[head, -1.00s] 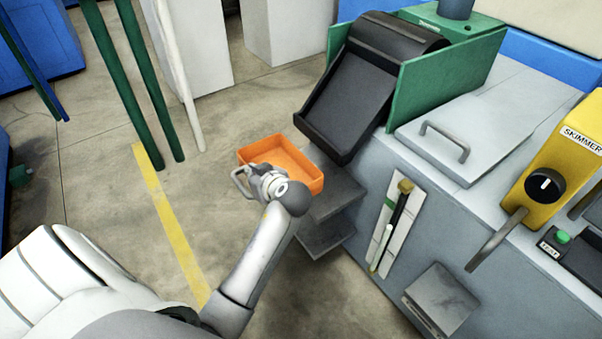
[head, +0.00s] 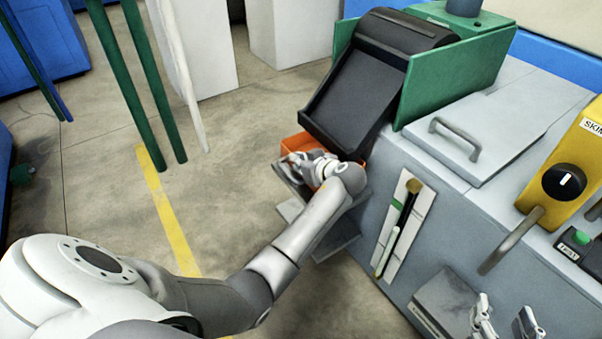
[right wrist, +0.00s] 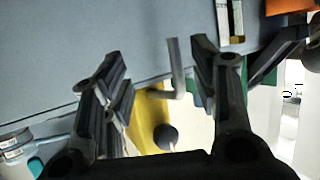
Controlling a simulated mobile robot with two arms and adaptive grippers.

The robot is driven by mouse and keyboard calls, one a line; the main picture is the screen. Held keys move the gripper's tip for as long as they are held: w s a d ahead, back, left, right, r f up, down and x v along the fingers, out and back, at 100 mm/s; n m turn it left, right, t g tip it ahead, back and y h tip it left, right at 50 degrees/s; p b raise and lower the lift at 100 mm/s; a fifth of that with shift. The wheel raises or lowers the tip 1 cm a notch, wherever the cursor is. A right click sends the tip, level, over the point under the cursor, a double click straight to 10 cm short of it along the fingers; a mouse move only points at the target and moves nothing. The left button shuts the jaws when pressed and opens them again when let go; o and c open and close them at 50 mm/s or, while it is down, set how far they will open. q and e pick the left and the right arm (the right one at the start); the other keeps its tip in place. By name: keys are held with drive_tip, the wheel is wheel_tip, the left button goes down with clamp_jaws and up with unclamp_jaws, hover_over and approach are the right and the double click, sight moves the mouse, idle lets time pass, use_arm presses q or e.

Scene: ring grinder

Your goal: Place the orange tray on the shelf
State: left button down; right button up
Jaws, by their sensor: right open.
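The orange tray (head: 291,144) is in the head view, under the lower end of the black chute, which hides part of it. My left gripper (head: 291,162) is shut on the tray's near left side; the hand and wrist cover much of it. The grey upper shelf (head: 286,177) on the machine's side lies just below the tray. I cannot tell whether the tray touches it. A corner of orange, likely the tray, shows in the right wrist view (right wrist: 289,5). My right gripper (head: 503,322) is open and empty at the lower right, also seen in the right wrist view (right wrist: 158,58).
The black chute (head: 352,95) hangs close above the tray. A lower grey shelf (head: 338,238) sits underneath. A panel with rods (head: 398,228), a grey box (head: 440,303) and a yellow skimmer unit (head: 562,160) are to the right. Green posts (head: 150,80) stand left; floor between is clear.

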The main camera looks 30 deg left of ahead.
use_arm(q)
wheel_tip(320, 180, down, 3)
drive_tip(key=shift+w+f+b, duration=0.15)
drive_tip(key=shift+f+b, duration=0.05)
drive_tip(key=shift+b, duration=0.55)
drive_tip(key=shift+d, duration=0.1)
use_arm(e)
wheel_tip(320, 180, up, 7)
drive_tip(key=w+a+t+y, duration=0.1)
drive_tip(key=t, duration=0.3)
drive_tip(key=shift+w+a, duration=0.25)
drive_tip(key=shift+w, duration=0.15)
drive_tip(key=shift+f, duration=0.1)
use_arm(q)
drive_tip(key=shift+f, duration=0.1)
drive_tip(key=c, duration=2.1)
unclamp_jaws()
drive_tip(key=shift+f, duration=0.1)
drive_tip(key=o, duration=0.4)
drive_tip(key=shift+o, duration=0.3)
use_arm(e)
drive_tip(key=shift+r, duration=0.3)
